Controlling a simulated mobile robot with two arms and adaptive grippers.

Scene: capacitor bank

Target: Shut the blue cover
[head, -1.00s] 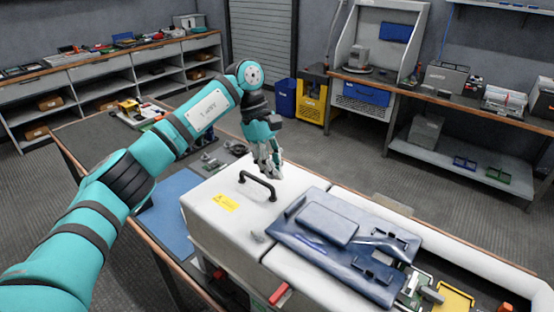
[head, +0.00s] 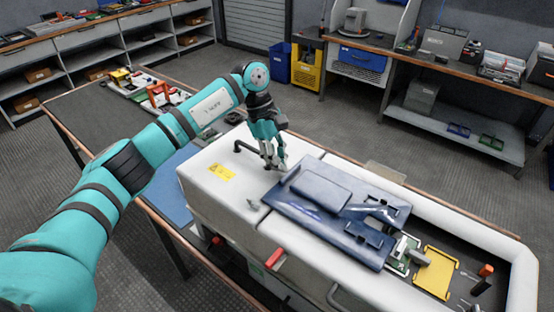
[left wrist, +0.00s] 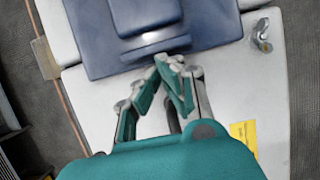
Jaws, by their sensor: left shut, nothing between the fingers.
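The blue cover (head: 310,222) lies roughly flat over the middle of a long white casing (head: 222,197). It has a raised panel and two slotted brackets. My left gripper (head: 275,166) is shut and empty, just beside the cover's back-left edge. In the left wrist view, my left fingertips (left wrist: 170,62) are close together at the edge of the blue cover (left wrist: 215,22); I cannot tell whether they touch it. My right gripper is not in view.
Right of the cover, the casing is open, showing a green board (head: 400,252) and a yellow plate (head: 436,272). A black handle (head: 247,146) and a yellow label (head: 222,172) are left of the cover. A red latch (head: 276,259) is on the front side. Shelves line the walls.

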